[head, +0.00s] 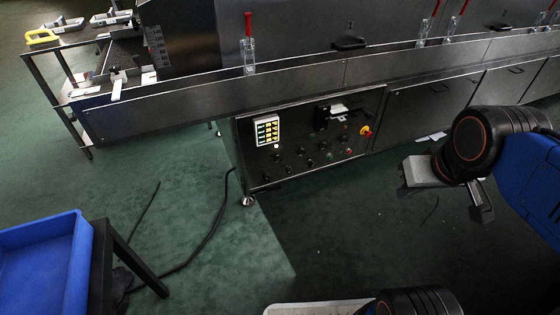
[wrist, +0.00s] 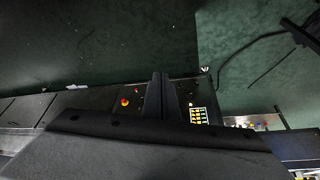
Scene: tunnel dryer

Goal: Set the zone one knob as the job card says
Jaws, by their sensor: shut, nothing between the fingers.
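The dark control panel (head: 310,140) is on the front of the dryer in the head view. It bears several small black knobs (head: 310,162); their labels and pointer angles are too small to read, so I cannot tell which is zone one. A lit display (head: 267,131) with yellow and green figures is at its upper left. White paper (head: 338,110), possibly the job card, sits in a dark holder above the knobs; its writing is unreadable. My gripper (wrist: 159,76) is shut and empty, its fingers in front of the panel in the wrist view, apparently clear of it.
A red knob on yellow (head: 365,131) is at the panel's right. A conveyor ledge (head: 210,92) runs above the panel. A blue bin (head: 45,255) stands at lower left. A black cable (head: 205,240) lies on the green floor, which is otherwise mostly clear before the panel.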

